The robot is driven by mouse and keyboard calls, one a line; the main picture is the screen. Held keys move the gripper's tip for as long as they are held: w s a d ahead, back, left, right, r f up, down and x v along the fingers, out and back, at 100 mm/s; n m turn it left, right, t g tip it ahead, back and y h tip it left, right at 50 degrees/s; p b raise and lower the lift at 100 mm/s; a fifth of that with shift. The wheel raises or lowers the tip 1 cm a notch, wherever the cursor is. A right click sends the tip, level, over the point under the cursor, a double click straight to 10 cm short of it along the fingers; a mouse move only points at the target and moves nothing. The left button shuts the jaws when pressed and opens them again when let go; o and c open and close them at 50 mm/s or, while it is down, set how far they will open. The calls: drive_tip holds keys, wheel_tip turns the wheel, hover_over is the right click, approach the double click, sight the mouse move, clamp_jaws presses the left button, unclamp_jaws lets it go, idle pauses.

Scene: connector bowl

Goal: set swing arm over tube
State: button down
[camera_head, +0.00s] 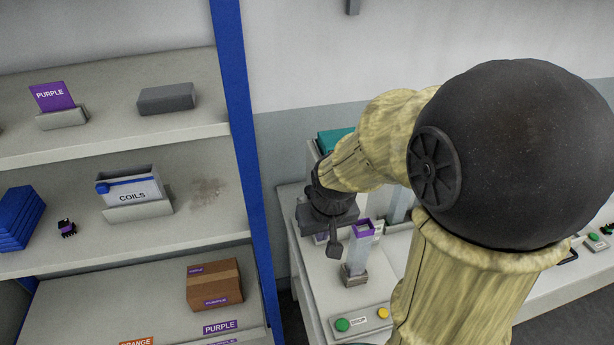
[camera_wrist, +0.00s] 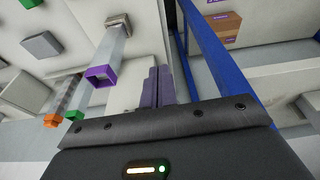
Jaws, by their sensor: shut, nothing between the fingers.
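A clear tube with a purple rim (camera_head: 358,252) stands upright in a small grey base on the bench. The same purple-rimmed tube shows in the wrist view (camera_wrist: 110,55), left of my fingers. A dark grey paddle-shaped piece (camera_head: 334,249) hangs just left of the tube in the head view, apart from its rim; I cannot tell for sure whether it is the swing arm. My gripper (camera_wrist: 157,86) is shut and empty, its two fingers side by side in the wrist view. In the head view my wrist hides much of what is behind the tube.
A green button (camera_head: 342,324) and a yellow button (camera_head: 383,313) sit on a panel in front of the tube. Green-rimmed (camera_wrist: 73,115) and orange-rimmed (camera_wrist: 54,121) tubes stand farther along the bench. A blue shelf post (camera_head: 242,130) and loaded shelves are at left.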

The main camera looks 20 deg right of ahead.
drive_tip(key=w+r+n+t+b, duration=0.1)
drive_tip(key=w+r, duration=1.1)
drive_tip(key=w, duration=0.4)
drive_tip(key=shift+d+r+n+y, duration=0.2)
drive_tip(key=shift+d+n+y, duration=0.15)
drive_tip(key=shift+n+y, duration=0.05)
drive_tip(key=shift+f, duration=0.1)
wheel_tip(320, 180, down, 10)
drive_tip(key=p, duration=0.4)
drive_tip(key=shift+s, duration=0.2)
